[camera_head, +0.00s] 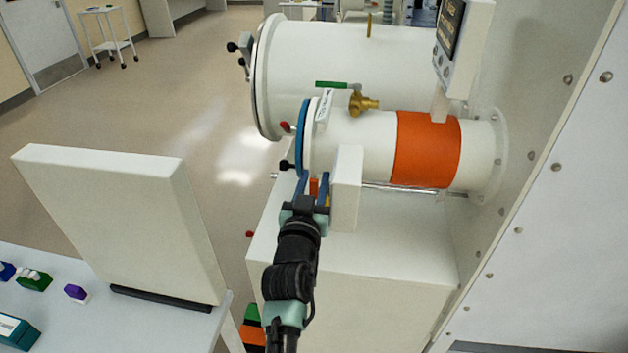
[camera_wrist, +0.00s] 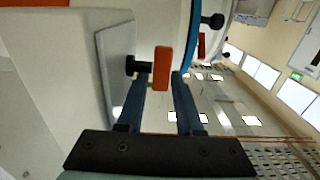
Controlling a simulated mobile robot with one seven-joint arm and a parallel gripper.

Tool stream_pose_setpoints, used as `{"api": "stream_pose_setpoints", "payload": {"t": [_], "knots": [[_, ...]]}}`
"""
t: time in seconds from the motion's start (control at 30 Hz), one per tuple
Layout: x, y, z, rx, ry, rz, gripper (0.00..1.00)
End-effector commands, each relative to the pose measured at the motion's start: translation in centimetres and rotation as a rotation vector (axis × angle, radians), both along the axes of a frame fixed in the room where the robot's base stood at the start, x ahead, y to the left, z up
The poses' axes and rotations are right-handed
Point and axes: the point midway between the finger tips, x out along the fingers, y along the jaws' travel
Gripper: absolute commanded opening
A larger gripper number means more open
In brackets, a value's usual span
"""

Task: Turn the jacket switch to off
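The jacket switch is an orange-red bar handle (camera_wrist: 162,67) on a short black shaft, coming out of a grey plate (camera_wrist: 117,72) on the side of a white box (camera_head: 347,187). In the head view, a bit of the orange handle (camera_head: 314,187) shows between my blue fingers. My gripper (camera_head: 313,182) is at the box's left side. In the wrist view, the two fingers of my gripper (camera_wrist: 160,82) stand apart, their tips on either side of the handle's near end. A gap shows at the left finger. I cannot tell whether the right finger touches the handle.
A small white cylinder with an orange band (camera_head: 426,149) and a blue-rimmed door (camera_head: 304,138) lies just behind the switch box. A brass valve with a green lever (camera_head: 338,85) sits above. A bench with a white panel (camera_head: 110,220) stands at left.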

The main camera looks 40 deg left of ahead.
Motion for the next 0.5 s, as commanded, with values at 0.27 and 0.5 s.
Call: {"api": "stream_pose_setpoints", "payload": {"t": [0.27, 0.5], "knots": [[-0.01, -0.02, 0.01, 0.000, 0.000, 0.000, 0.06], [-0.02, -0.03, 0.01, -0.001, -0.001, 0.000, 0.00]]}}
